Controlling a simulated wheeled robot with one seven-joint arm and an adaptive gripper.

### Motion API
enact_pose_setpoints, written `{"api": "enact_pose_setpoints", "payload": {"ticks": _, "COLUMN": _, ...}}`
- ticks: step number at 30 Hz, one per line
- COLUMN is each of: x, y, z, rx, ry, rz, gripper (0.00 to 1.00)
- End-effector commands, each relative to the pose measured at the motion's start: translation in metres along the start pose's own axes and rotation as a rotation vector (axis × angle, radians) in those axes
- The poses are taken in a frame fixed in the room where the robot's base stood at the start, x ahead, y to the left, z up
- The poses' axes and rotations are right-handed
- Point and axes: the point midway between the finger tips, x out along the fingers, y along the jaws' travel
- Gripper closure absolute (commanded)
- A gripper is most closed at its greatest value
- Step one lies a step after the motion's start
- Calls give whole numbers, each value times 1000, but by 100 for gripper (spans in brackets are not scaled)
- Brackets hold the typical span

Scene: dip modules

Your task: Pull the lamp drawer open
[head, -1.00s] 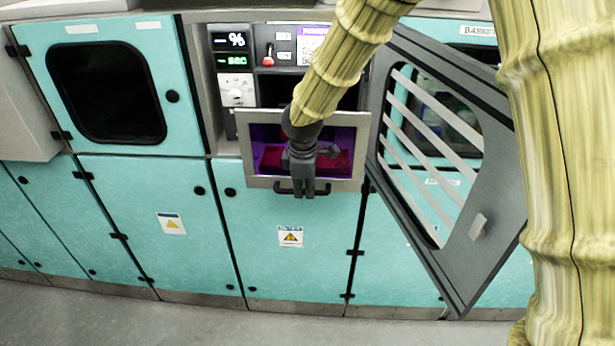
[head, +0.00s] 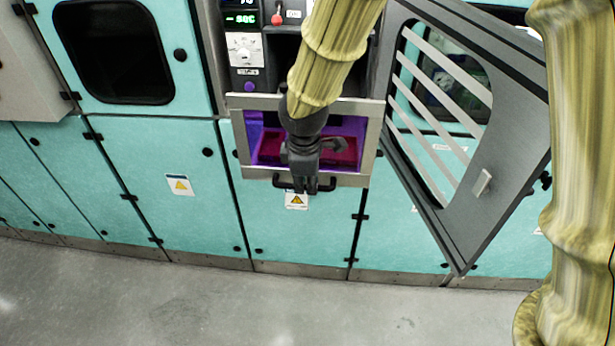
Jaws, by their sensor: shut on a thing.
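The lamp drawer (head: 350,178) has a pale metal front frame and a dark bar handle (head: 283,182) along its lower edge. It stands out from the cabinet, and purple light with a dark red surface shows inside it. My gripper (head: 312,187) points down in front of the drawer and is shut on the handle. The fingers and wrist hide the middle of the handle and part of the drawer's inside.
A grey door with slanted bars (head: 480,185) hangs open to the right of the drawer. A control panel (head: 244,48) is at upper left. Teal cabinets (head: 300,235) stand below, and the grey floor (head: 200,300) in front is clear.

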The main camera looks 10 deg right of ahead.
Motion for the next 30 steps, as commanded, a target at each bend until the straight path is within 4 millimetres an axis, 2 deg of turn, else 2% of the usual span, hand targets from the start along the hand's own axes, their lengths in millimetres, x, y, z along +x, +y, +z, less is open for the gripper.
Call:
{"api": "enact_pose_setpoints", "payload": {"ticks": 11, "x": -1, "y": 0, "z": -1, "rx": 0, "ry": 3, "rz": 2, "gripper": 100}}
{"api": "enact_pose_setpoints", "payload": {"ticks": 12, "x": -1, "y": 0, "z": -1, "rx": 0, "ry": 3, "rz": 2, "gripper": 82}}
{"api": "enact_pose_setpoints", "payload": {"ticks": 15, "x": -1, "y": 0, "z": -1, "rx": -1, "ry": 3, "rz": 2, "gripper": 65}}
{"api": "enact_pose_setpoints", "payload": {"ticks": 25, "x": -2, "y": 0, "z": -2, "rx": -1, "ry": 2, "rz": 2, "gripper": 65}}
{"api": "enact_pose_setpoints", "payload": {"ticks": 30, "x": -13, "y": 0, "z": -2, "rx": -1, "ry": 3, "rz": 3, "gripper": 65}}
